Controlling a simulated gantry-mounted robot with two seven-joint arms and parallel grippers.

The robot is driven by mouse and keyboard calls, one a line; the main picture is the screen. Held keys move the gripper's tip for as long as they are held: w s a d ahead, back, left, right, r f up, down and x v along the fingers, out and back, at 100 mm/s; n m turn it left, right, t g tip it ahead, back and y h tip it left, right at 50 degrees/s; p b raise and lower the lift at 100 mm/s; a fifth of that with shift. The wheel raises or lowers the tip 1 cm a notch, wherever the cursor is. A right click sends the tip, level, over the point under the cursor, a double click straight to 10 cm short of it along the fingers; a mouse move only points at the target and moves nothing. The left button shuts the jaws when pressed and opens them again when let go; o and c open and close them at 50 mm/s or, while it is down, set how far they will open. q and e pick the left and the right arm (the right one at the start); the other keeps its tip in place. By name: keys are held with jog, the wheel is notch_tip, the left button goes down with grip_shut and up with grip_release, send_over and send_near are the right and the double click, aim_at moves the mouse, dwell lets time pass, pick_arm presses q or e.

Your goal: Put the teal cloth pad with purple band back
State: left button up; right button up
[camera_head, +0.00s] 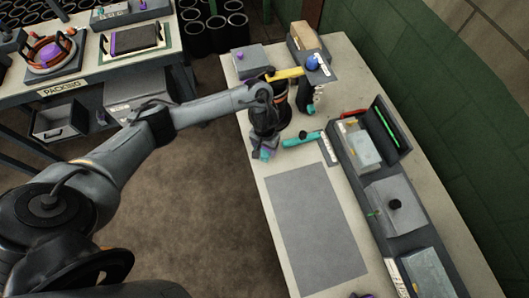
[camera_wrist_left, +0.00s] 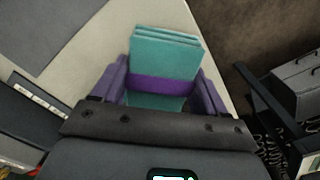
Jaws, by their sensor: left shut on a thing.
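The teal cloth pad with a purple band (camera_wrist_left: 165,58) is a folded stack in the left wrist view. My left gripper (camera_wrist_left: 163,88) is shut on it, with one purple finger on each side of the band.
A grey mat (camera_head: 315,230) lies bare on the table. A dark row of trays and boxes (camera_head: 395,205) runs along the right. A grey box (camera_head: 249,60) stands at the far end. A packing bench (camera_head: 85,72) is at upper left.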

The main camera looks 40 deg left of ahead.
aim_at(265, 151)
pick_arm(q)
notch_tip(265, 151, down, 4)
jog(key=shift+r+b, duration=0.25)
jog(key=shift+b, duration=0.4)
jog(key=shift+f, duration=0.25)
jog(key=o, duration=1.1)
jog(key=shift+f, duration=0.15)
